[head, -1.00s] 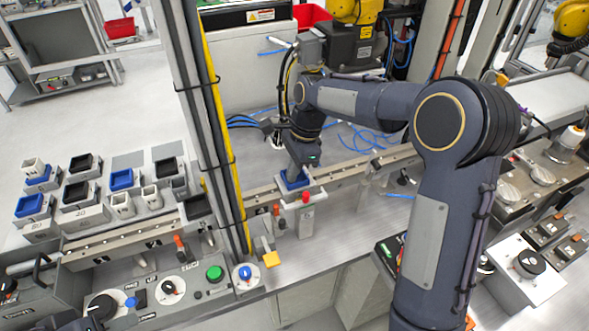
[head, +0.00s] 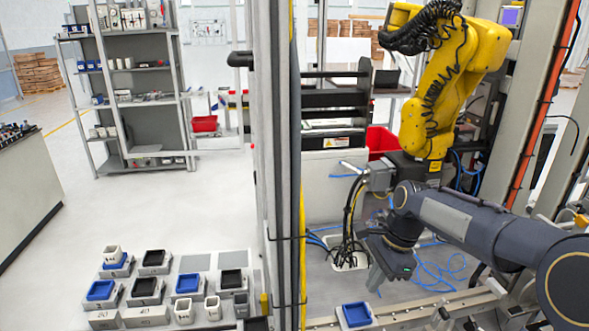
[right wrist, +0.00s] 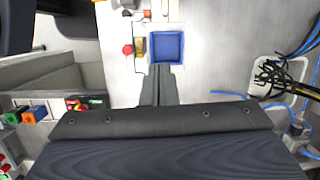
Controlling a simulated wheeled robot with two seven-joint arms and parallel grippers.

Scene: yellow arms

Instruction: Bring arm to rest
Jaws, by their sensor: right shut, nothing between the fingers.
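My right arm (head: 455,212) reaches in from the right side of the head view. My right gripper (head: 376,284) hangs down above the work surface, shut and empty. In the right wrist view the closed fingers (right wrist: 160,72) show in the middle. A blue square tray (head: 356,314) sits on a holder at the bottom of the head view, just below the gripper. The tray also shows in the right wrist view (right wrist: 166,47), just beyond the fingertips, and looks empty. My left gripper does not show.
A yellow robot arm (head: 452,75) stands behind my right arm. A tall post (head: 285,180) rises left of my gripper. Blue cables (head: 436,272) lie on the surface near the gripper. Blue and black trays (head: 187,283) stand at lower left.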

